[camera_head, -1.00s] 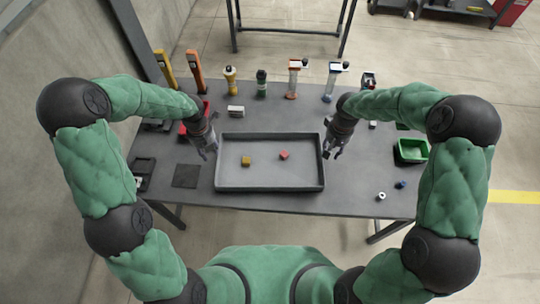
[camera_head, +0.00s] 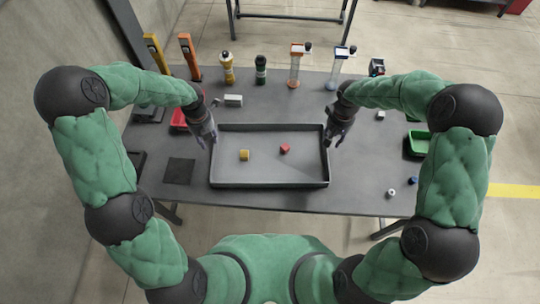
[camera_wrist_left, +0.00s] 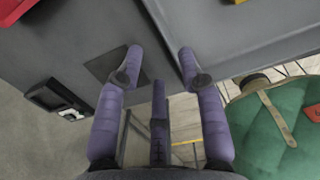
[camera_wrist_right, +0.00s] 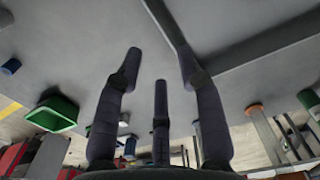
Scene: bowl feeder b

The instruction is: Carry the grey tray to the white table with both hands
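The grey tray (camera_head: 268,183) lies flat on a dark grey table, with a yellow block (camera_head: 244,155) and a red block (camera_head: 285,149) inside. My left gripper (camera_head: 208,143) is at the tray's left wall. In the left wrist view its fingers (camera_wrist_left: 160,60) are spread, one close to the tray wall (camera_wrist_left: 166,28). My right gripper (camera_head: 333,141) is at the right wall. Its fingers (camera_wrist_right: 158,62) are also spread in the right wrist view, one close to the wall (camera_wrist_right: 166,22). I cannot tell whether any finger touches the tray. No white table top is visible.
Several bottles and tools stand along the back, including a yellow bottle (camera_head: 227,69). A red bin (camera_head: 178,118) is at left and a green bin (camera_head: 418,143) at right. A dark mat (camera_head: 180,171) lies left of the tray. A dark-legged frame (camera_head: 290,15) stands beyond.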

